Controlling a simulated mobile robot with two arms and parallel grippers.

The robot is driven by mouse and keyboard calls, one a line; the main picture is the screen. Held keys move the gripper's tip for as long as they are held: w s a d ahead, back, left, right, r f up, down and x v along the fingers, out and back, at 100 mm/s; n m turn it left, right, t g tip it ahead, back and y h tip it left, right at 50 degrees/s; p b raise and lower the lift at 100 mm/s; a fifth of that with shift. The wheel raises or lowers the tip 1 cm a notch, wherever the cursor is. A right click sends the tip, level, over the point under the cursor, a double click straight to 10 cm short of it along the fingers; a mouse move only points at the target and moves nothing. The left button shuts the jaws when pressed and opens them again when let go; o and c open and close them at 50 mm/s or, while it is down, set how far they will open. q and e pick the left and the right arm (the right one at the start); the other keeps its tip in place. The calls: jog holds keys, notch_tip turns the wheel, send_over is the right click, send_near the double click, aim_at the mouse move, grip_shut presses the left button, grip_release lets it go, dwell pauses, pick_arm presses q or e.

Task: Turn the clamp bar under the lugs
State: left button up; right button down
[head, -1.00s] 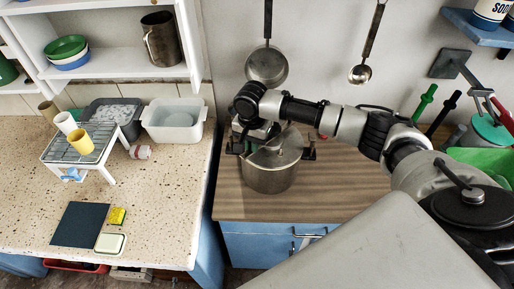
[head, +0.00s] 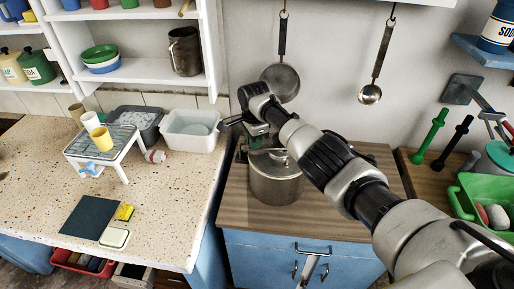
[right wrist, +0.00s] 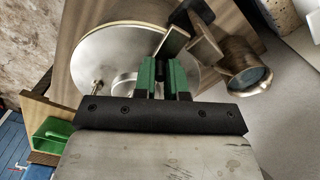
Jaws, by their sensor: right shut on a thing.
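A metal pot (head: 277,186) stands on the wooden cabinet top, with a round lid (head: 284,163) on it. The lid also shows in the right wrist view (right wrist: 110,52) as a pale disc. My right gripper (head: 255,142) is at the pot's rear left edge, partly hidden by its own arm. In the right wrist view its green fingers (right wrist: 163,72) are shut on a flat metal bar, apparently the clamp bar (right wrist: 172,42), over the lid's edge. A brown block, perhaps a lug (right wrist: 206,46), lies close beside the bar. I cannot tell whether they touch. My left gripper is out of view.
A pan (head: 280,83) and a ladle (head: 370,94) hang on the wall behind. A speckled counter at left carries a rack (head: 104,142) and a white basin (head: 192,131). A green tub (head: 484,205) stands at right. The wooden top (head: 340,205) right of the pot is clear.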

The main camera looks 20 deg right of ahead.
jog(key=shift+w+d+m+b, duration=0.2)
jog(key=shift+w+m+b, duration=0.35)
jog(key=shift+m+b, duration=0.15)
jog(key=shift+w+d+m, duration=0.1)
jog(key=shift+w+m, duration=0.05)
jog(key=shift+m, duration=0.15)
jog(key=shift+r, duration=0.1)
jog(key=c, duration=1.2)
grip_release()
jog(key=shift+r, duration=0.45)
notch_tip(320, 180, up, 10)
jog(key=shift+f+b, duration=0.1)
jog(key=shift+b, duration=0.65)
